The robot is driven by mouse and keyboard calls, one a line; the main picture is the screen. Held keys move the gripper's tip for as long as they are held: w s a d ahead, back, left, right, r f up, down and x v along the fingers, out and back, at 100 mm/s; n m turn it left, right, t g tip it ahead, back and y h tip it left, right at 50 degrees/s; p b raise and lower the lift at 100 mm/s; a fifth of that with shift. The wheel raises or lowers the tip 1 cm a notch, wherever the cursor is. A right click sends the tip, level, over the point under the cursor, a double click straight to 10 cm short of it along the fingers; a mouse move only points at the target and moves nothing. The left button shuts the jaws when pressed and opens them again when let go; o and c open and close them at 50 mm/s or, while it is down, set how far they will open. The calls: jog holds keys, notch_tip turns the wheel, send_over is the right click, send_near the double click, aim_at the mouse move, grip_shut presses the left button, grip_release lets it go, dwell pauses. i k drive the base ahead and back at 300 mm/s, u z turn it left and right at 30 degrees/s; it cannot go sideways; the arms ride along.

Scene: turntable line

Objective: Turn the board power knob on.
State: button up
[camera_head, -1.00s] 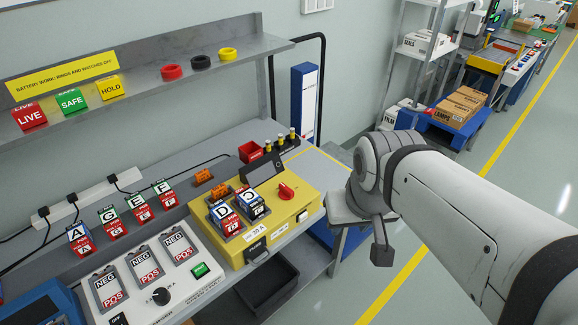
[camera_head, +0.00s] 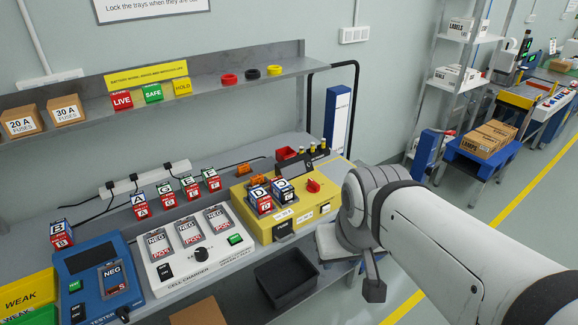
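A yellow box (camera_head: 328,206) stands on the bench right of the cell charger and carries a red knob (camera_head: 313,186) on its top. Two lettered battery cells (camera_head: 260,198) sit in its slots. A black rotary knob (camera_head: 203,255) is on the white cell charger (camera_head: 170,282). No label reading board power is legible. My arm reaches in from the right, and my gripper (camera_head: 374,290) points down in front of the bench, right of and apart from the yellow box. Its fingers are not clearly separable.
Several cells stand behind the charger. A shelf (camera_head: 210,82) with tags and rings runs above. Open floor lies at the right.

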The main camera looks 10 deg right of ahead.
aim_at(312, 187)
jog(key=u, duration=0.1)
jog(key=i, duration=1)
jog(key=u, duration=0.05)
